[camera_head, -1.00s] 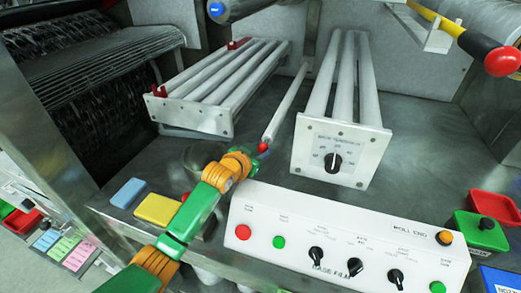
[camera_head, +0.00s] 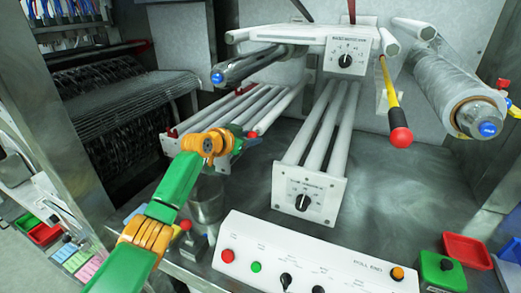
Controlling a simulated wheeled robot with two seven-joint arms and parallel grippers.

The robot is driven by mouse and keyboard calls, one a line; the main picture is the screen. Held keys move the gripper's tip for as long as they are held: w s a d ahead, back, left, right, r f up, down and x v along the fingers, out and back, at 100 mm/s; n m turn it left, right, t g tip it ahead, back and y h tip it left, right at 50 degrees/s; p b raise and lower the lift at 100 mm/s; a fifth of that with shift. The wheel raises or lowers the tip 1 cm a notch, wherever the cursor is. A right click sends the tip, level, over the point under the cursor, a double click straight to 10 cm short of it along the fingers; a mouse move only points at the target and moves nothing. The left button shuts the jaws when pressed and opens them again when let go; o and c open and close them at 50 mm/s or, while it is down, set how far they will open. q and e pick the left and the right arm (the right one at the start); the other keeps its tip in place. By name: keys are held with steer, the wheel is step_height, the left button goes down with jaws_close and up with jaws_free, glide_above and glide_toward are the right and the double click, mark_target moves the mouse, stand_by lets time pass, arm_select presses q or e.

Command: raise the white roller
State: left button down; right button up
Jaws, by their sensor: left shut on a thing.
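The white roller (camera_head: 276,109) is a slim white bar with a red tip (camera_head: 252,135) at its near end. It runs back and to the right, between the left bank of white rollers and the middle roller unit. My left gripper (camera_head: 240,140) is at its near end, just beside the red tip, and is shut on the roller. The orange wrist and the gripper's own angle partly hide the contact. My right gripper is not in view.
The left bank of rollers (camera_head: 222,112) is close behind my left gripper. The middle roller unit with a dial (camera_head: 307,196) stands to the right. A yellow lever with a red ball (camera_head: 400,138) hangs further right. A white control panel (camera_head: 310,262) is in front.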

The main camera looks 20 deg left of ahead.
arm_select(q)
step_height(320, 180, up, 4)
steer(key=shift+f+p, duration=0.2)
steer(key=shift+p, duration=0.6)
steer(key=shift+r+p, duration=0.4)
steer(key=shift+r, duration=0.15)
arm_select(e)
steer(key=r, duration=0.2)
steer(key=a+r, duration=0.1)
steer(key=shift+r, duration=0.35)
arm_select(q)
steer(key=shift+c, duration=2.3)
jaws_free()
steer(key=shift+w+f, duration=0.1)
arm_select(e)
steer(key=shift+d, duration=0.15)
